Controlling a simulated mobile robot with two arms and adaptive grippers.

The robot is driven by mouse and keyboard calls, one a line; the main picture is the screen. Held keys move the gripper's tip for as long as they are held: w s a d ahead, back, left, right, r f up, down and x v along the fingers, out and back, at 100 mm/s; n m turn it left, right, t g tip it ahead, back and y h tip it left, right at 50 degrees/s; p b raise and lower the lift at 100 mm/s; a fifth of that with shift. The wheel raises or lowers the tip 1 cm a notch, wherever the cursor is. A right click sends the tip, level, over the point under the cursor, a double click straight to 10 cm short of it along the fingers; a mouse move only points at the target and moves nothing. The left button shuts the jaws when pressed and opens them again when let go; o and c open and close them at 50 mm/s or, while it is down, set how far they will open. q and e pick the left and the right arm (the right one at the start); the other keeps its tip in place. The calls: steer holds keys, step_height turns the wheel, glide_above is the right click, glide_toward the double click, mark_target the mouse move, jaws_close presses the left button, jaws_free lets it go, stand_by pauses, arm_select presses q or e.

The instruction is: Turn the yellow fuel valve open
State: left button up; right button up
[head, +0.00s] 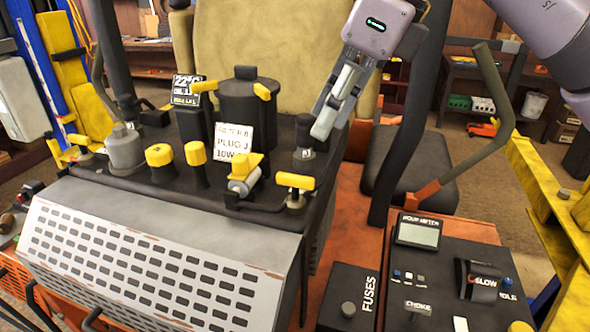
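Several yellow-topped fittings sit on the dark engine deck; I cannot tell for sure which is the fuel valve. One is a yellow bar handle (295,181) on a small metal body at the deck's front right corner. Another yellow handle (246,166) sits left of it on a silver cylinder. My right gripper (325,122) reaches down from the top, above and behind the bar handle, apart from both handles. Its fingertips are beside a black capped post (304,140). It is seen side-on, so its opening is unclear. My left gripper is out of view.
A black canister (249,105), two yellow knobs (195,152) and a white label card (232,141) crowd the deck. A perforated grey guard (140,265) lies in front. A control panel (450,265) and a lever (490,100) stand right.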

mark_target(296, 176)
steer(key=p+x, duration=0.3)
steer(key=x, duration=0.8)
steer(key=shift+w+a, duration=0.1)
steer(key=shift+w, duration=0.1)
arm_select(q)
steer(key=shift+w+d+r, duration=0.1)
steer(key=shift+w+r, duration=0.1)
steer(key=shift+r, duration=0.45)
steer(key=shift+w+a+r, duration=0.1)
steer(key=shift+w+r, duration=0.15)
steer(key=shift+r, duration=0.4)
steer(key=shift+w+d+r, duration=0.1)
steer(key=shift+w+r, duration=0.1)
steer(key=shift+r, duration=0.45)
arm_select(e)
steer(key=shift+w+a+f, duration=0.15)
steer(key=shift+f, duration=0.35)
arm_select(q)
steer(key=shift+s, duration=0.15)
arm_select(e)
jaws_close()
